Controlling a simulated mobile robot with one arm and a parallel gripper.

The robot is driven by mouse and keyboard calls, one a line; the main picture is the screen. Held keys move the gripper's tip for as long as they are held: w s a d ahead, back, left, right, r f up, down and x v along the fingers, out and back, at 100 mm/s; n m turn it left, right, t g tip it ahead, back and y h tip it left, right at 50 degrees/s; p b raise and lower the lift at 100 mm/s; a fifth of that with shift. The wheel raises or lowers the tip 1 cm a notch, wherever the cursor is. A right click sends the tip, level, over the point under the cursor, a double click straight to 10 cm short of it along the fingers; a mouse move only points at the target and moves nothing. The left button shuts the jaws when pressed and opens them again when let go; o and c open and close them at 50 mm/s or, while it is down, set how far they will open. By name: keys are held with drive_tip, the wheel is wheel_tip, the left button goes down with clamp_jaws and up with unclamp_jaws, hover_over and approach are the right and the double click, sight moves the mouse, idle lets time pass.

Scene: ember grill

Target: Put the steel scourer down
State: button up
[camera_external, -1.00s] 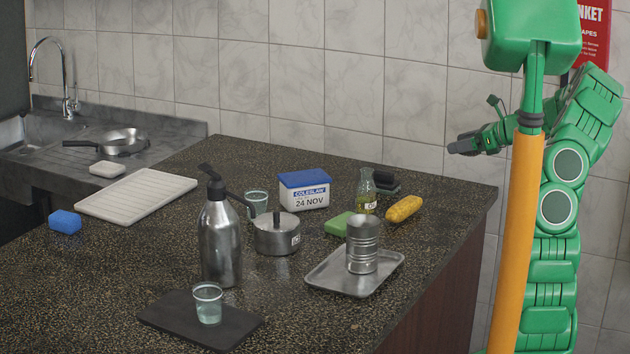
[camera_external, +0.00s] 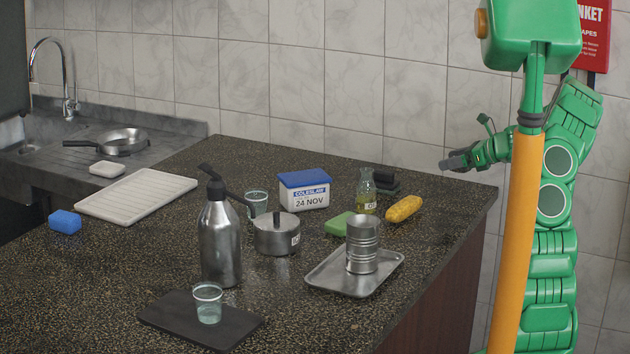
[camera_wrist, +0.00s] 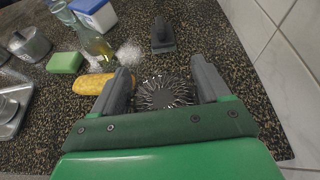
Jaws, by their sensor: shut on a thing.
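The steel scourer (camera_wrist: 162,92) is a round, coiled grey metal pad. In the wrist view it sits between the two grey fingers of my gripper (camera_wrist: 164,84), which is shut on it. The scourer cannot be made out in the external view. In the wrist view the worktop lies below the scourer; I cannot tell the exact gap.
A yellow sponge-like thing (camera_external: 404,208), a glass flask (camera_external: 366,192) and a dark-handled block (camera_external: 384,180) stand near my gripper. A green sponge (camera_external: 341,225), coleslaw tub (camera_external: 304,190) and steel tray (camera_external: 330,280) are farther left. Bare worktop shows at the far right corner.

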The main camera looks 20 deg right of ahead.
hover_over(439, 193)
drive_tip(key=shift+w+f, duration=0.1)
drive_tip(key=shift+f, duration=4.95)
drive_tip(key=o, duration=1)
drive_tip(key=shift+r, duration=0.1)
